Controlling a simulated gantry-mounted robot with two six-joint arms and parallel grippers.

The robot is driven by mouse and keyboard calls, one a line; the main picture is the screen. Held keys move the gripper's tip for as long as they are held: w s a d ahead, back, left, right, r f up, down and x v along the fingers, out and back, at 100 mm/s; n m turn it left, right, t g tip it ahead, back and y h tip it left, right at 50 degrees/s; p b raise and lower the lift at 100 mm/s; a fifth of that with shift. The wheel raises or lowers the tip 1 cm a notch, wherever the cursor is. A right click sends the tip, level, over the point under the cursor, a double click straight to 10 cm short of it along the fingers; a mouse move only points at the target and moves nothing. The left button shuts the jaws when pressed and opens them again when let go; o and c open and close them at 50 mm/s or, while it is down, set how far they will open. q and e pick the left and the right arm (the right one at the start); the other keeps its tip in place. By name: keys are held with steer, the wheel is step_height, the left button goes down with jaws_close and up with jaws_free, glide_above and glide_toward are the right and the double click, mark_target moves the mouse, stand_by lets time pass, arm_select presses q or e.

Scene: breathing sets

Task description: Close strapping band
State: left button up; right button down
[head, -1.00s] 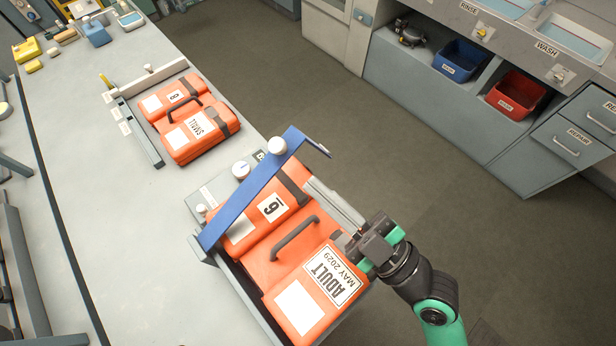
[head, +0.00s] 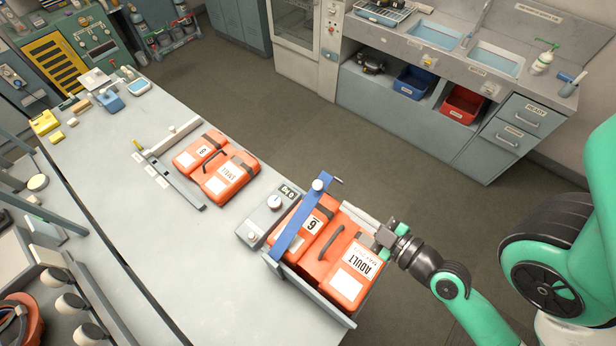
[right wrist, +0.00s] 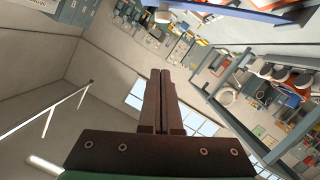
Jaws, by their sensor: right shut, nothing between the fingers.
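The blue strapping band (head: 297,225) is a flat bar with a white knob (head: 318,185). The band also crosses the top of the right wrist view (right wrist: 235,10). My right gripper (head: 380,236) is shut and empty at the right side of the case, apart from the band. In the right wrist view its fingers (right wrist: 162,100) are together. My left gripper is out of view.
A grey box with a dial (head: 268,214) adjoins the cradle. Open floor (head: 290,120) separates the bench from the sink counter (head: 440,80).

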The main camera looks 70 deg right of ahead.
steer(key=w+d+f+p, duration=0.2)
steer(key=w+d+f, duration=0.3)
steer(key=w, duration=0.3)
steer(key=shift+w+d+f, duration=0.2)
steer(key=shift+d+f, duration=0.2)
steer(key=shift+d, duration=0.05)
stand_by(0.4)
